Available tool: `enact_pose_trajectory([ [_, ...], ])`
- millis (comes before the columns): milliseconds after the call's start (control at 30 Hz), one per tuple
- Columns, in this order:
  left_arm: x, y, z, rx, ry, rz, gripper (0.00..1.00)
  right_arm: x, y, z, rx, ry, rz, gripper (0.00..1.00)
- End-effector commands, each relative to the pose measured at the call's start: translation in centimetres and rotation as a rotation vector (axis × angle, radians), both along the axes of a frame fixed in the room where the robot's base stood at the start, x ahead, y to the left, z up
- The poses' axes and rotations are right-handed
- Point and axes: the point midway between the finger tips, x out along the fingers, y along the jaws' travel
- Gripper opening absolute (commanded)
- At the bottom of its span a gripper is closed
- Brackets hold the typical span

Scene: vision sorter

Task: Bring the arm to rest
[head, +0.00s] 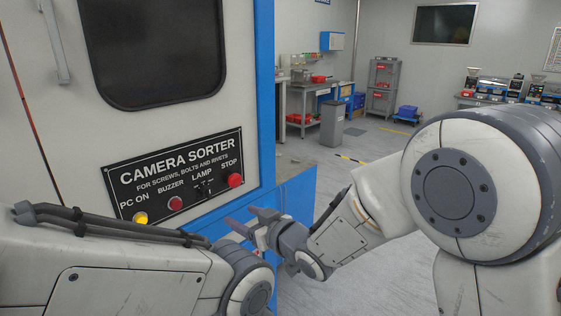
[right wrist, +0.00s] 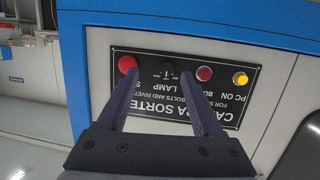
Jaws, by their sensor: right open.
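My right gripper (head: 248,222) is in front of the camera sorter's black control panel (head: 150,168), below and right of the LAMP switch in the head view. In the right wrist view its two fingers (right wrist: 157,84) are apart with nothing between them. The panel is upside down there, and the small LAMP switch (right wrist: 168,73) shows between the fingertips. I cannot tell the exact gap to the panel. My left arm crosses the lower left of the head view; its gripper is out of the picture.
The panel has a glowing yellow PC ON light (head: 140,218), a red BUZZER button (head: 175,203) and a red STOP button (head: 235,180). The sorter's blue edge (head: 264,100) rises beside it. Open grey floor (head: 330,180) lies to the right, with a grey bin (head: 332,123) farther back.

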Motion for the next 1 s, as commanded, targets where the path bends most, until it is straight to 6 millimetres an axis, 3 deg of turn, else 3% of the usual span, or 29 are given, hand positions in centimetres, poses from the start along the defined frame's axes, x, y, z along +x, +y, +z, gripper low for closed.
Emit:
enact_pose_trajectory([
  [33, 0.0, 0.0, 1.2, 0.000, 0.000, 0.000, 0.00, -0.9, -0.8, 0.9, -0.060, 0.047, -0.032, 0.68],
  [167, 0.0, 0.0, 2.7, 0.000, 0.000, 0.000, 0.00, -4.3, -4.1, 0.0, -0.239, 0.224, -0.116, 0.68],
  [267, 0.0, 0.0, 3.8, 0.000, 0.000, 0.000, 0.00, -8.2, -6.9, -0.7, -0.366, 0.379, -0.160, 0.68],
  [500, 0.0, 0.0, 6.1, 0.000, 0.000, 0.000, 0.00, -20.6, -13.4, -1.1, -0.632, 0.765, -0.169, 0.68],
  [633, 0.0, 0.0, 6.8, 0.000, 0.000, 0.000, 0.00, -26.1, -15.8, -0.7, -0.727, 0.920, -0.136, 0.68],
  [800, 0.0, 0.0, 7.1, 0.000, 0.000, 0.000, 0.00, -29.4, -17.2, -0.4, -0.783, 1.013, -0.109, 0.68],
  [1000, 0.0, 0.0, 7.1, 0.000, 0.000, 0.000, 0.00, -29.7, -17.3, -0.5, -0.791, 1.024, -0.107, 0.68],
])
